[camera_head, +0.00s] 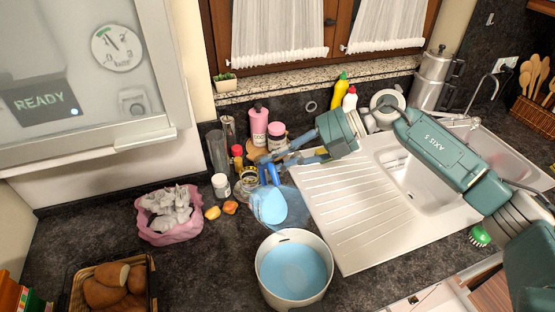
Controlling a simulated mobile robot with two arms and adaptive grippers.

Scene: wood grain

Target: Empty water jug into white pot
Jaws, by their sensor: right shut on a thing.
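The water jug (291,209) is clear, with a blue handle and light blue water in it. My right gripper (273,160) reaches in from the right and is shut on the jug's handle. The jug appears tilted, its near edge close to the far rim of the white pot; I cannot tell whether they touch. The white pot (263,287) stands upright on the dark counter at the front middle, with light blue liquid inside. I see no clear stream between jug and pot. My left gripper is not in view.
A white sink with a ribbed drainboard (345,205) lies to the right, under my right arm. Bottles and jars, including a pink bottle (259,127), stand behind the jug. A pink bag (168,230) and a bread basket (151,285) are at left. Counter between basket and pot is clear.

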